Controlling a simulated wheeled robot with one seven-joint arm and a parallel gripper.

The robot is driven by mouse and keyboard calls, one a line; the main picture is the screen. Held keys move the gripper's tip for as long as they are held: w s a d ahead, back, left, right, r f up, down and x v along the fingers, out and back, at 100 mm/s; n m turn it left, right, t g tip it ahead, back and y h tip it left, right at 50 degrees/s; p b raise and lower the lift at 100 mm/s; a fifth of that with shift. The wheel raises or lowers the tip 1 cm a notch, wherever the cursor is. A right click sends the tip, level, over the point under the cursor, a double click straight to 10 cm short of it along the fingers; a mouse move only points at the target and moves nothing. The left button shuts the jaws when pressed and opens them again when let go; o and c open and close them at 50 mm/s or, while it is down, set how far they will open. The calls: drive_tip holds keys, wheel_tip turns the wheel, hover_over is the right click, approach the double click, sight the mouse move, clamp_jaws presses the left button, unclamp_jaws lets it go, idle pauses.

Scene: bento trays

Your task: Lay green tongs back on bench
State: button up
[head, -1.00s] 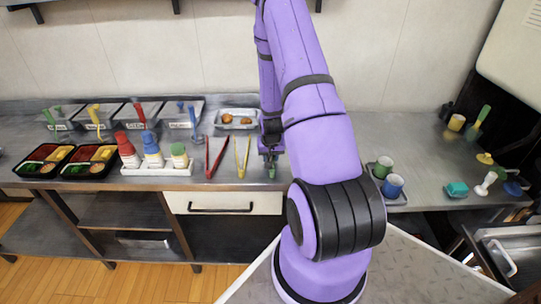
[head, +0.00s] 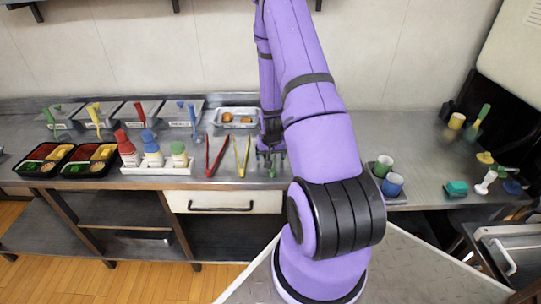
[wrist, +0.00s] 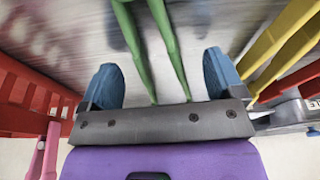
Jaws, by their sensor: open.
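The green tongs (wrist: 150,50) lie on the steel bench in the wrist view, arms pointing away from the camera. My gripper (wrist: 160,78) is open, with a blue fingertip on each side of the tongs and a visible gap to both. In the head view my gripper (head: 270,152) is low over the bench (head: 325,165), right of the yellow tongs (head: 241,156). It hides most of the green tongs there. The red tongs (head: 217,156) lie further left.
A white tray (head: 155,170) with red, blue and green-capped bottles stands left of the tongs. A metal tray (head: 237,112) with food is behind. A dark tray (head: 394,198) with green and blue cups is to the right.

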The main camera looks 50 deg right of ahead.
drive_tip(key=v, duration=1)
drive_tip(key=shift+r, duration=0.35)
drive_tip(key=shift+a+r, duration=0.1)
drive_tip(key=a+r+n+t, duration=0.1)
drive_tip(key=a+r+n, duration=0.1)
drive_tip(key=a+r, duration=0.75)
drive_tip(key=a+r+n+t, duration=0.15)
drive_tip(key=a+r, duration=0.45)
drive_tip(key=r, duration=0.7)
drive_tip(key=s+a+r+n+y, duration=0.1)
drive_tip(key=s+a+r+n, duration=0.1)
drive_tip(key=s+a+r, duration=0.4)
drive_tip(key=s+a+r+n+y, duration=0.1)
drive_tip(key=s+a+r+n, duration=0.2)
drive_tip(key=s+a+r, duration=0.4)
drive_tip(key=s, duration=0.3)
drive_tip(key=shift+s+a+t, duration=0.2)
drive_tip(key=shift+s+t, duration=0.15)
drive_tip(key=shift+s, duration=0.05)
drive_tip(key=shift+n, duration=0.25)
